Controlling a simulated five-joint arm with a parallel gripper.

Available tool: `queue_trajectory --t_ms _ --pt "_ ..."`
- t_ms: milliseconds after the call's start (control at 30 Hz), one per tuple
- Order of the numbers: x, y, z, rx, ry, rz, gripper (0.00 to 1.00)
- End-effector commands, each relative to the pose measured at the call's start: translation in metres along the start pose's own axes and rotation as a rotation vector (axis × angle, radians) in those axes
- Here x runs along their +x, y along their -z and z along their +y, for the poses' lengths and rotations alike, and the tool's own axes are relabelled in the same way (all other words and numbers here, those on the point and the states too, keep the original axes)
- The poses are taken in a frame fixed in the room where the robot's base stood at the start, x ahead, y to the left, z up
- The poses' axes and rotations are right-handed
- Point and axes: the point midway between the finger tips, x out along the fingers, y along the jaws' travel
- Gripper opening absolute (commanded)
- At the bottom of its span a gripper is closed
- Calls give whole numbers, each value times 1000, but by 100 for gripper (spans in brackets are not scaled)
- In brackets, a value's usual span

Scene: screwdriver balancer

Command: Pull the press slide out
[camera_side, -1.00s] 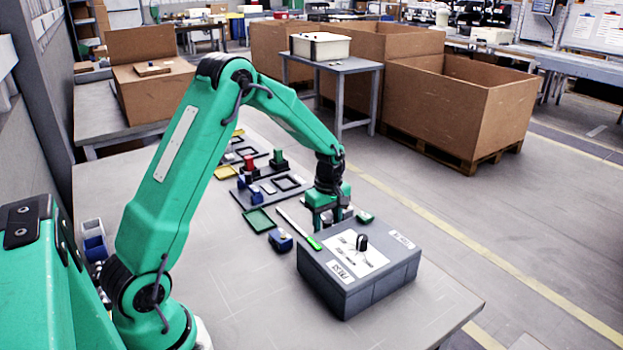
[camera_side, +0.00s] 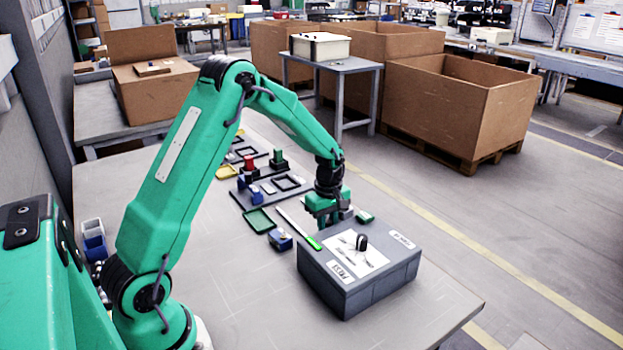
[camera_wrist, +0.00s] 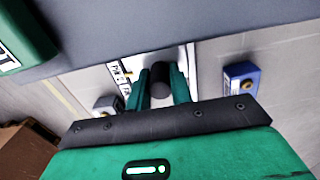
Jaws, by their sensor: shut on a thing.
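My gripper (camera_side: 328,208) is low over the table just behind the grey box in the side view, with its fingertips partly hidden there. In the wrist view, the two green fingers of my gripper (camera_wrist: 160,98) are shut on a dark round knob (camera_wrist: 160,73) between them. The knob stands in front of a pale plate (camera_wrist: 181,53) with a printed label at its left. I take the knob to be the press slide's handle. The slide's body is mostly hidden by the fingers and the knob.
The grey box (camera_side: 345,294) with a black knob on top stands close in front of my gripper. A blue block (camera_side: 281,240), a green-handled tool (camera_side: 313,242) and a green tray (camera_side: 259,220) lie to the left. A green block (camera_side: 364,216) sits right.

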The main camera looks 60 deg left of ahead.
Motion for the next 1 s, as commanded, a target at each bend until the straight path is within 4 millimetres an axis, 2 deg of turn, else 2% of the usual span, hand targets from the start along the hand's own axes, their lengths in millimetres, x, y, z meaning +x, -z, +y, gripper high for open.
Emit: queue_trajectory --t_ms 367,1000 --pt "0 4 0 0 0 0 0" --pt "-1 31 1 -2 -2 1 0"
